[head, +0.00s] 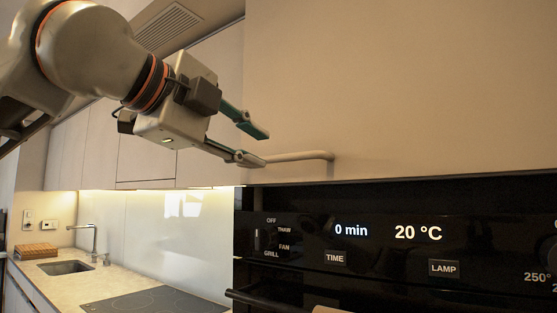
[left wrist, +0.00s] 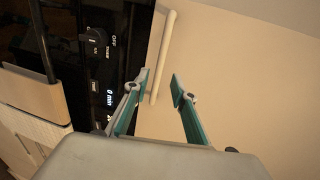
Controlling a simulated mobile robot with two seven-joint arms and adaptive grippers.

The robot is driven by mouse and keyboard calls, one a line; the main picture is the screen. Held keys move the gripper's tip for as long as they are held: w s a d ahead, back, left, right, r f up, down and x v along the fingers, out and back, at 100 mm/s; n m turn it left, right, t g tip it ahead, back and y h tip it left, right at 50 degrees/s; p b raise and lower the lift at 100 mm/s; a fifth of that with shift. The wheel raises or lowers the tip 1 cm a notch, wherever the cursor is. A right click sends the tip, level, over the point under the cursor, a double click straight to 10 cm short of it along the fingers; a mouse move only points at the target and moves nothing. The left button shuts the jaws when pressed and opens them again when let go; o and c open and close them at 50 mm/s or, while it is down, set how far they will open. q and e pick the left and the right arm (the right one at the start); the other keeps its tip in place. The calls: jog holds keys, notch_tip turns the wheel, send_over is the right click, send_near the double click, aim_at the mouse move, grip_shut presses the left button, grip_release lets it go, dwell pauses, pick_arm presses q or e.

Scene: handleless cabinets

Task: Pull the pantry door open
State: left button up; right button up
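The pantry door (head: 400,90) is a large plain beige panel above the oven and looks closed. A pale bar handle (head: 300,156) runs along its lower left edge; it also shows in the left wrist view (left wrist: 164,50). My left gripper (head: 260,146) is open at the handle's left end. In the head view its lower finger overlaps that end and its upper finger is above it. In the left wrist view the handle's near end lies between the open fingers (left wrist: 160,77), closer to the left one. I cannot tell whether a finger touches it. My right gripper is not in view.
A black oven (head: 390,270) with lit displays and a dark bar handle (head: 262,300) is directly below the door. At the left are a counter with a cooktop (head: 155,301), a sink (head: 66,268), a tap (head: 94,238) and more wall cabinets (head: 95,145).

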aim_at(274, 158)
pick_arm(q)
jog(key=p+x, duration=0.1)
jog(key=x, duration=0.6)
jog(key=shift+c, duration=0.4)
grip_shut()
